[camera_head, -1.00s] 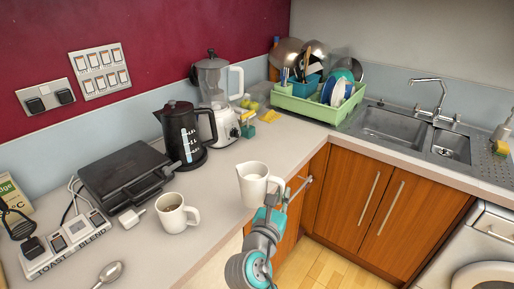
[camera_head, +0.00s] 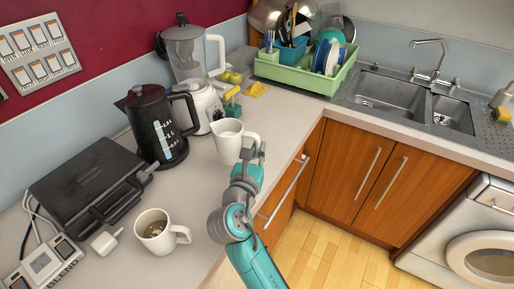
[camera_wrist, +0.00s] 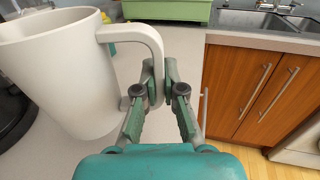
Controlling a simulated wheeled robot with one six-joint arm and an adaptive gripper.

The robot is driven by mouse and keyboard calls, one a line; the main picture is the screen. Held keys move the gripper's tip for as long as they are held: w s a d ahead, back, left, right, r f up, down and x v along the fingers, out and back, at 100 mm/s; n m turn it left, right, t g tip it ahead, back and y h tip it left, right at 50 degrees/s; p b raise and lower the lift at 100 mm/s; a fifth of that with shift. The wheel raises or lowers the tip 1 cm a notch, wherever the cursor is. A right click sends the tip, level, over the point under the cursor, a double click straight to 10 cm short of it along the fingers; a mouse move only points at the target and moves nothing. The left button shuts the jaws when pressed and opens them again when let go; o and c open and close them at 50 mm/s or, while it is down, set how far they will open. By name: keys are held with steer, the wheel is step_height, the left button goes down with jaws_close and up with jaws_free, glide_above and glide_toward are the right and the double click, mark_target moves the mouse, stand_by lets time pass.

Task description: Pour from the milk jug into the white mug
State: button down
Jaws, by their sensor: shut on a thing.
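The milk jug (camera_head: 228,142), white with a spout, is right of the black kettle in the head view. It fills the left of the wrist view (camera_wrist: 62,75), roughly upright. My gripper (camera_head: 257,155) is shut on the jug's handle; in the wrist view its fingers (camera_wrist: 161,82) close on either side of the handle. Whether the jug's base touches the counter I cannot tell. The white mug (camera_head: 155,242) stands upright on the counter at lower left, handle to the right, with something brown inside. The jug's inside is not clearly seen.
A black kettle (camera_head: 158,128) and a blender (camera_head: 190,60) stand behind the jug. A dark toaster grill (camera_head: 85,185) and a socket strip (camera_head: 45,262) lie left of the mug. A green dish rack (camera_head: 300,78) is at the back. Counter between mug and jug is clear.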

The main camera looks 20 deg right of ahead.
steer(key=shift+f, duration=2.4)
steer(key=shift+f, duration=0.2)
steer(key=shift+f, duration=0.6)
steer(key=shift+f, duration=0.2)
steer(key=c, duration=1.2)
jaws_free()
steer(key=shift+f, duration=0.1)
steer(key=c, duration=0.4)
steer(key=shift+s+a, duration=0.1)
